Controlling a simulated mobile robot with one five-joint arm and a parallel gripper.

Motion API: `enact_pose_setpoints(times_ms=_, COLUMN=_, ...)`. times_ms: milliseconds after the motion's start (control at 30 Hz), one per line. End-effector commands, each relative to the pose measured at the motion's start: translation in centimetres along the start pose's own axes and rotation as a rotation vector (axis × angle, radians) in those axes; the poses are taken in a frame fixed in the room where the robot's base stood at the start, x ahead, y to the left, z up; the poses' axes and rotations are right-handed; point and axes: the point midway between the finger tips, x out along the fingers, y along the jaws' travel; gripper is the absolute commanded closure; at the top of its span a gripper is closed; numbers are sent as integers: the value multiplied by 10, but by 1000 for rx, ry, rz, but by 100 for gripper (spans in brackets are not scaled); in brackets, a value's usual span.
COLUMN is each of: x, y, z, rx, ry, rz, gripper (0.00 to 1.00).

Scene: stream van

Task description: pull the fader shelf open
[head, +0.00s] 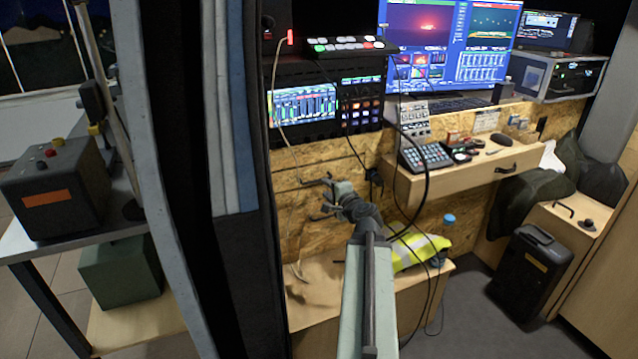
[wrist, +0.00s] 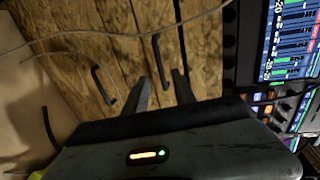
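In the wrist view, my gripper (wrist: 161,82) is open. Its two dark fingers point at a wooden front with a black bar handle (wrist: 160,62). This handle shows between the fingertips; I cannot tell whether they touch it. The front lies just below the mixer screen (wrist: 290,40) and looks shut; I take it for the fader shelf (head: 310,160). In the head view, my gripper (head: 320,200) is in front of this wood, below the lit mixer (head: 303,106). The handle cannot be made out there.
A second black handle (wrist: 103,86) is on the wood beside the first. Thin cables hang across the front. A wooden bench (head: 315,295) with a yellow vest (head: 418,249) stands below. At right, a drawer (head: 455,182) carries a keypad (head: 425,156) and small items.

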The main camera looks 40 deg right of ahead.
Motion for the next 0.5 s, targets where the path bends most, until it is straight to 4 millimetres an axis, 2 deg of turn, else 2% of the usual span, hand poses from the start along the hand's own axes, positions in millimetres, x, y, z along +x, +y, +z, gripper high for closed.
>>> enact_pose_setpoints(times_ms=167, x=7, y=1, z=-7, rx=1, ry=7, rz=0, gripper=68)
enact_pose_setpoints(times_ms=500, x=66, y=2, z=-10, rx=1, ry=9, rz=0, gripper=68)
